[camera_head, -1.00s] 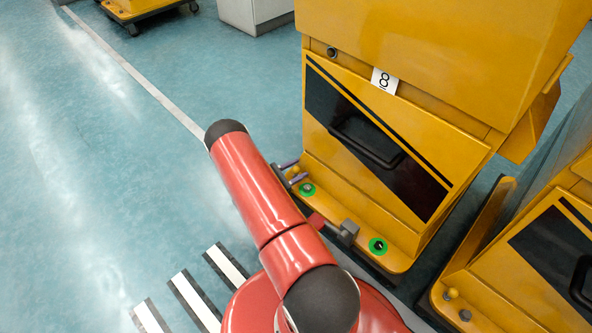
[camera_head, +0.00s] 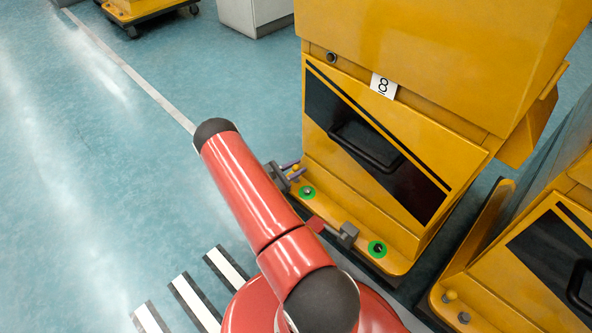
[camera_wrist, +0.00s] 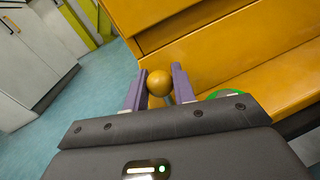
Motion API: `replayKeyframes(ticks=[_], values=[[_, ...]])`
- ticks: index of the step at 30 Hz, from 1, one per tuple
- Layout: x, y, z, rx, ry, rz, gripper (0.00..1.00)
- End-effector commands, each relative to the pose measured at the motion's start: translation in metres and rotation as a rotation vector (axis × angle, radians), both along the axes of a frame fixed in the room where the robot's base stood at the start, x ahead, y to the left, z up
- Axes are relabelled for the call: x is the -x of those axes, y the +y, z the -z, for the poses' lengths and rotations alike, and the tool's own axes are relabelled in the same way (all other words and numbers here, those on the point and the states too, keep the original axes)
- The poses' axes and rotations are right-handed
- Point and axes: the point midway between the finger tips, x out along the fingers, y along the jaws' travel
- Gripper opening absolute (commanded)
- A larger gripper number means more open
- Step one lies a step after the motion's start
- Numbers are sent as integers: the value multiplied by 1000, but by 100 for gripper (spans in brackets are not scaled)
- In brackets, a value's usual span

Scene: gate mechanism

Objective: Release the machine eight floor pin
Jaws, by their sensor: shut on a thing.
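Machine eight (camera_head: 400,110) is the yellow cabinet with a white "8" label (camera_head: 383,85). Its floor pin has a round yellow knob (camera_head: 295,168) at the left end of the low base. The knob also shows in the wrist view (camera_wrist: 159,84), between two purple fingers. My gripper (camera_head: 293,170) is shut on this knob, one finger on each side; it also shows in the wrist view (camera_wrist: 158,88). Below the knob, the pin's shaft is mostly hidden by the gripper.
Green rings, one at left (camera_head: 307,192) and one at right (camera_head: 377,249), mark the base. A grey block with a red part (camera_head: 347,235) stands between them. Another yellow machine (camera_head: 545,260) is close at right. Open blue floor (camera_head: 100,180) lies at left.

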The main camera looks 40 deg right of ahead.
Motion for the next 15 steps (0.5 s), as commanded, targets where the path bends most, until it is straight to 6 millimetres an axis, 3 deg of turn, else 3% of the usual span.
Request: replayKeyframes(ticks=[3, 4, 7, 15], values=[[0, -1, -4, 12, -2, 3, 0], [0, -1, -4, 12, -2, 3, 30], [0, -1, -4, 11, -2, 3, 43], [0, 0, -3, 8, -2, 2, 46]])
